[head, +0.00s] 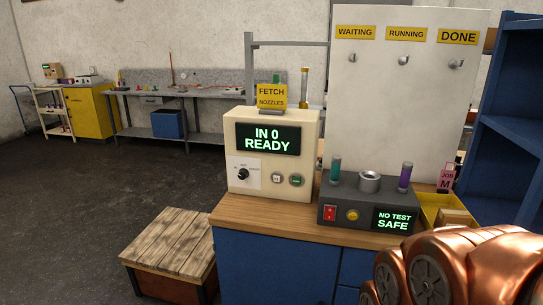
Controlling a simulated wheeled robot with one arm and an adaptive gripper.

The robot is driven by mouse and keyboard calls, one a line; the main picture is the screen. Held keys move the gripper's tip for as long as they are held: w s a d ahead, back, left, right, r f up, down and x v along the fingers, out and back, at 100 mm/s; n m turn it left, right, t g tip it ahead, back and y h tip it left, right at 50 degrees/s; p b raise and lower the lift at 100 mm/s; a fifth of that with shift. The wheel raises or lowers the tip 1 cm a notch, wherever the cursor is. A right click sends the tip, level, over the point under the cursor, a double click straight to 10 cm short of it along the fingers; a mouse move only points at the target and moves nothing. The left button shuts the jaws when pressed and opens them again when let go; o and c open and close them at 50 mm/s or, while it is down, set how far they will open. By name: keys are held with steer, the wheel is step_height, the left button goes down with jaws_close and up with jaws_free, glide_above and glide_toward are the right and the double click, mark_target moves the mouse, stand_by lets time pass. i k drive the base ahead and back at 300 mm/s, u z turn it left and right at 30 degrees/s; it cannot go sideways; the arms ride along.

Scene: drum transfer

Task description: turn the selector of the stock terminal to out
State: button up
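The stock terminal (232,145) appears to be the beige box at the left of the wooden bench top. Its screen (267,140) reads "IN 0 READY" in green. Below the screen is the selector (243,174), a black round knob on a white plate. The plate's small labels and the knob's exact pointing direction are too small to read surely. Two small buttons sit to the right of the knob, one pale (277,179) and one green (296,180). Only copper-coloured links of my arm show at the lower right; my gripper is out of view.
A dark tester (345,205) reading "NO TEST SAFE" stands right of the terminal, with vials and a metal cup. A yellow bin (430,212) and blue shelf (510,140) are further right. A wooden-topped crate (170,245) stands left of the bench; floor beyond is clear.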

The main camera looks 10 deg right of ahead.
mark_target(243, 174)
steer(key=z, duration=0.85)
steer(key=i, duration=0.4)
steer(key=u, duration=2.65)
